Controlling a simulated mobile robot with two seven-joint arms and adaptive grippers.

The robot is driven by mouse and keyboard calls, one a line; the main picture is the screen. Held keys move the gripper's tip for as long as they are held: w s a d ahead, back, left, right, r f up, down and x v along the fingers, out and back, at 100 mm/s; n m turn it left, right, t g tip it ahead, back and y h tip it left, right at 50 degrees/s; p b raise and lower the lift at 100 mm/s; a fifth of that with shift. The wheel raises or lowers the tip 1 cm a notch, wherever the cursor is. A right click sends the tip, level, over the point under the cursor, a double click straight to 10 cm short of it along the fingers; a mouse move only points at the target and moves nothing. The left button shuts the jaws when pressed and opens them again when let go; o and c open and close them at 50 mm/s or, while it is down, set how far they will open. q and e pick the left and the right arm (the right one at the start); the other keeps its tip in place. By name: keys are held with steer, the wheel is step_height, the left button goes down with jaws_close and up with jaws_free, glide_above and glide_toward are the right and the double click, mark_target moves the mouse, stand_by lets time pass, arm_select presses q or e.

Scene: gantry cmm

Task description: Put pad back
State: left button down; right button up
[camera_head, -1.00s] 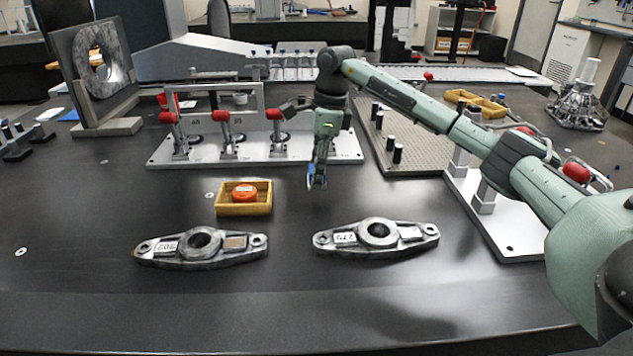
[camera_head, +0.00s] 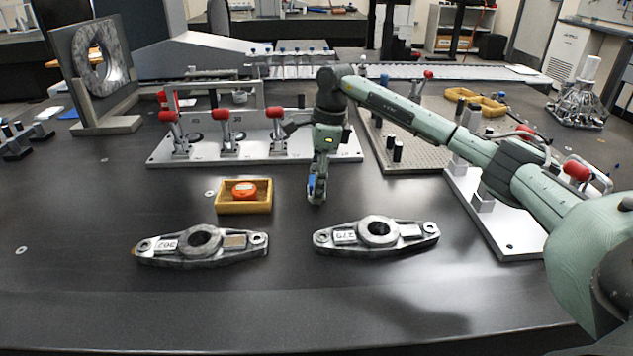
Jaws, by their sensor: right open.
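My right gripper (camera_head: 317,192) points down above the black table, near the middle of the view. Its jaws are open and nothing shows between them. Below it and slightly right lies a grey metal casting (camera_head: 378,233) with a round bore and a numbered white label. A similar casting (camera_head: 201,243) lies to the left, with a brownish square patch (camera_head: 235,241) on its right arm. A small yellow tray (camera_head: 244,205) behind the left casting holds a round red-orange item (camera_head: 245,190). I cannot tell which item is the pad. My left gripper is out of view.
A white plate (camera_head: 205,150) with red-handled clamps stands behind my gripper. A perforated plate (camera_head: 425,157) with black posts is to the right of it. Another clamp fixture (camera_head: 510,245) stands at the right, beneath my arm. The table front is clear.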

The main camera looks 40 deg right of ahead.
step_height(320, 180, up, 12)
steer(key=d, duration=0.1)
steer(key=shift+s+d+r, duration=0.15)
steer(key=shift+s+d, duration=0.1)
steer(key=shift+s, duration=0.2)
stand_by(1.3)
